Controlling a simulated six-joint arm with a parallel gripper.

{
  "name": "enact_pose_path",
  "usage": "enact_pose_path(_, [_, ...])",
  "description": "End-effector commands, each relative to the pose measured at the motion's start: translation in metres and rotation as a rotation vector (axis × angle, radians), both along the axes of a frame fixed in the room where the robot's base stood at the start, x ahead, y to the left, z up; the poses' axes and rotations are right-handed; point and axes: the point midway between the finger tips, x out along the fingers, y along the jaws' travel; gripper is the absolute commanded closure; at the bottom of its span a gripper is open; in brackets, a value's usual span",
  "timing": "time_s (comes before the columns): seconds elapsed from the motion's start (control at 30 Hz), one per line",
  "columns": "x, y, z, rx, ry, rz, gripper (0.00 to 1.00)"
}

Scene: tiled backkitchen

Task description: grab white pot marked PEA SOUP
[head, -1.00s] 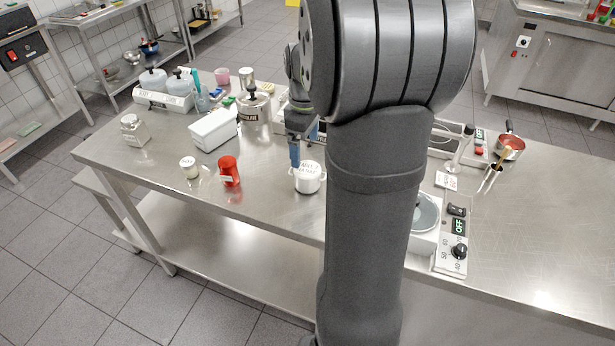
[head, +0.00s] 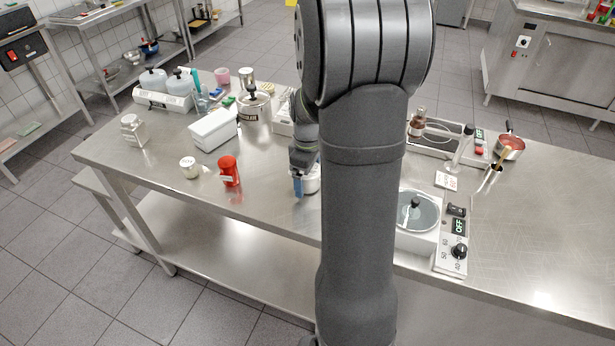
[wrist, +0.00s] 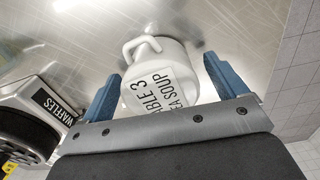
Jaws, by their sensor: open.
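The white pot (wrist: 158,78) shows in the wrist view with black lettering that reads in part "ABLE 3" and "EA SOUP". It has a handle on its upper left side in that view. My gripper (wrist: 160,85) is open, with one blue finger on each side of the pot; I see gaps, and cannot tell if either finger touches it. In the head view my gripper (head: 298,182) is down at the pot (head: 313,180), which is partly hidden behind the gripper and my arm.
A red container (head: 229,171) and a small white jar (head: 189,168) stand left of the pot. A white box (head: 213,130) lies behind them. A hotplate with a lidded pan (head: 418,212) is to the right. A machine labelled WAFFLES (wrist: 45,105) is at left in the wrist view.

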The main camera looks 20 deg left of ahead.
Motion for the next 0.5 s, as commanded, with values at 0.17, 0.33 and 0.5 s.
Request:
enact_pose_path(0.17, [0.0, 0.0, 0.0003, 0.0, 0.0, 0.0, 0.35])
enact_pose_path(0.33, [0.0, 0.0, 0.0005, 0.0, 0.0, 0.0, 0.67])
enact_pose_path(0.5, [0.0002, 0.0001, 0.0008, 0.0, -0.001, 0.0, 0.67])
